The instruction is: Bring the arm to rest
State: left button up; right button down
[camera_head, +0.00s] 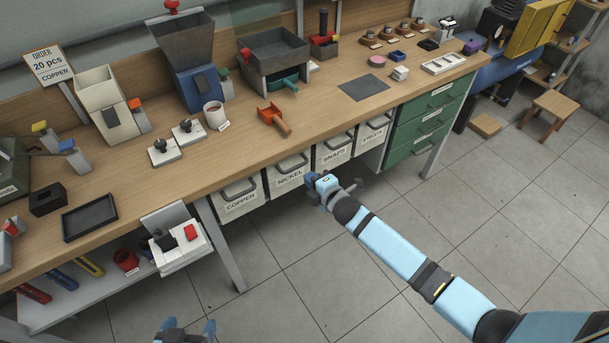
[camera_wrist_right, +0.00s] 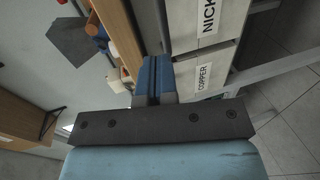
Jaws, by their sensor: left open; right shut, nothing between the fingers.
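My right arm reaches in from the lower right of the head view. Its gripper (camera_head: 312,182) is in front of the row of labelled drawers under the bench. In the right wrist view the blue fingers of my right gripper (camera_wrist_right: 153,80) are together with nothing between them. Behind them are the COPPER drawer (camera_wrist_right: 212,68) and the NICKEL drawer (camera_wrist_right: 200,22); I cannot tell whether the fingers touch a drawer. My left gripper (camera_head: 188,328) shows at the bottom edge of the head view, its two blue fingertips apart and empty, over the floor.
The wooden bench (camera_head: 330,110) runs diagonally across the head view. An orange scoop (camera_head: 272,119) lies near its front edge. A bench leg (camera_head: 222,245) stands between my grippers. Grey floor (camera_head: 400,190) is open at the right.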

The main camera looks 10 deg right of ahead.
pick_arm(q)
notch_tip(320, 180, up, 10)
jog(key=p, duration=1.1)
jog(key=shift+a+f, duration=0.2)
jog(key=shift+a, duration=0.15)
pick_arm(e)
jog(key=s+d+r+m+g+h, duration=0.1)
jog(key=s+d+r+m, duration=0.1)
jog(key=s+m, duration=0.7)
jog(key=s+d+r+m+g+h, duration=0.1)
jog(key=s+r+m, duration=0.4)
jog(key=s, duration=1.7)
jog(key=d+m+g, duration=0.1)
jog(key=m, duration=0.4)
jog(key=shift+s, duration=0.3)
pick_arm(q)
jog(key=shift+w, duration=0.1)
pick_arm(e)
jog(key=shift+d+r, duration=0.1)
